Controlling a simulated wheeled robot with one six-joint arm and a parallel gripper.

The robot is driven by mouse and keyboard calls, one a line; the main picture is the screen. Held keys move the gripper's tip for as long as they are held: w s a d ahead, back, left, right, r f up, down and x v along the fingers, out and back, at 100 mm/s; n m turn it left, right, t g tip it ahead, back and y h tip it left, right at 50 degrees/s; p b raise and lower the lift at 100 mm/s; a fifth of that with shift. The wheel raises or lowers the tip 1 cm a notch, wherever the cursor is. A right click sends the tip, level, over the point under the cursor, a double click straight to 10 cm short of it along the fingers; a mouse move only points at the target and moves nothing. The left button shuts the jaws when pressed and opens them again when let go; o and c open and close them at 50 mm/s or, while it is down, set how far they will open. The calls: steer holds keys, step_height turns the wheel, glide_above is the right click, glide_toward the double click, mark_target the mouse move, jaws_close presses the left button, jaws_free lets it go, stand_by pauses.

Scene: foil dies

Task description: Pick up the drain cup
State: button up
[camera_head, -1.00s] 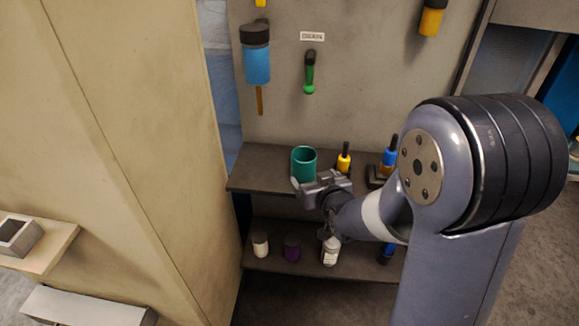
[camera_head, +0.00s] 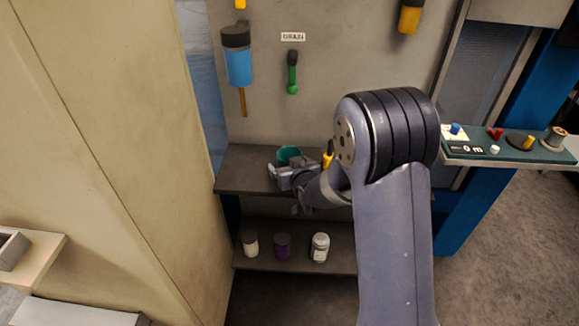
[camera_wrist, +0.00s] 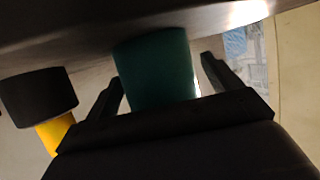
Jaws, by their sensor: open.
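The teal cup (camera_head: 288,153), which I take to be the drain cup, stands on the upper dark shelf (camera_head: 240,172), under a small white label (camera_head: 293,37) on the wall panel. In the head view my gripper (camera_head: 279,175) is in front of it and hides its lower part. In the wrist view the cup (camera_wrist: 155,65) shows between the two open fingers of my gripper (camera_wrist: 162,70), one on each side. A gap shows beside the right finger; contact on the left cannot be told.
A yellow bottle with a dark top (camera_head: 328,156) stands close right of the cup. A white jar (camera_head: 320,247), a purple jar (camera_head: 283,246) and a pale jar (camera_head: 250,244) stand on the lower shelf. A beige panel (camera_head: 110,130) bounds the left. A green-topped shelf (camera_head: 500,152) is at right.

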steer(key=shift+c, duration=0.3)
steer(key=c, duration=1)
steer(key=shift+r, duration=0.1)
steer(key=shift+c, duration=0.2)
